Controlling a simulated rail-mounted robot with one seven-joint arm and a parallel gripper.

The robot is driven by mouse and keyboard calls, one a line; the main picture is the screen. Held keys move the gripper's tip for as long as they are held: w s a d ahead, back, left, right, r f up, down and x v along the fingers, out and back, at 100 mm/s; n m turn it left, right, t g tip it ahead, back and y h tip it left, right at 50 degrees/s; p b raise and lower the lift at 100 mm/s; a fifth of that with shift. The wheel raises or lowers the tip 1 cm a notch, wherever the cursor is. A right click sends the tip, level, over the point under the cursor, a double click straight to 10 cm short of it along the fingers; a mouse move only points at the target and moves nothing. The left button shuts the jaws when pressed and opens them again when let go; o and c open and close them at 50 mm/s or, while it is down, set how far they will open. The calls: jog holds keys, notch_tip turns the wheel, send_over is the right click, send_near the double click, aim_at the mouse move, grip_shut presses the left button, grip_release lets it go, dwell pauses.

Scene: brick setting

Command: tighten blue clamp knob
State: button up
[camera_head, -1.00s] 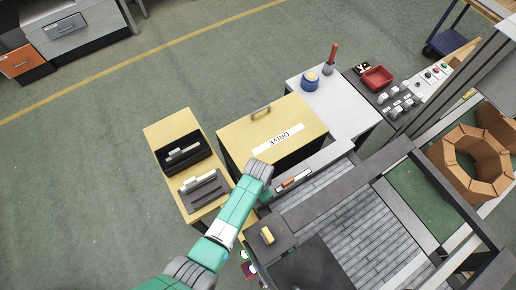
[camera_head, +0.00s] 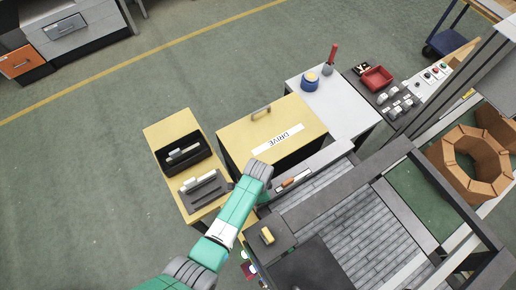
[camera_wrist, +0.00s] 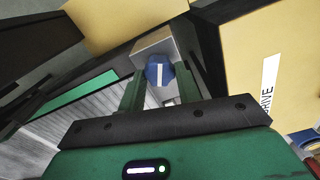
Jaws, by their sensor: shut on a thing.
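The blue clamp knob (camera_wrist: 153,75) shows in the wrist view, with a white line across its face running nearly straight up and down. It sits in front of a pale grey block (camera_wrist: 152,45). My gripper (camera_wrist: 158,85) has its two green fingers on either side of the knob and is shut on it. In the head view my wrist hides the knob and the fingers, at the near edge of the yellow cabinet marked DRIVE (camera_head: 270,132).
A yellow stand with a black tray (camera_head: 183,155) is left of my arm. A grey conveyor bed (camera_head: 345,215) with dark frame rails lies to the right. A white table (camera_head: 335,105) holds a blue pot (camera_head: 310,82). Open green floor lies at the left.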

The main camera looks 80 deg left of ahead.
jog(key=o, duration=1)
jog(key=shift+c, duration=0.2)
notch_tip(320, 180, up, 8)
jog(key=shift+f, duration=0.1)
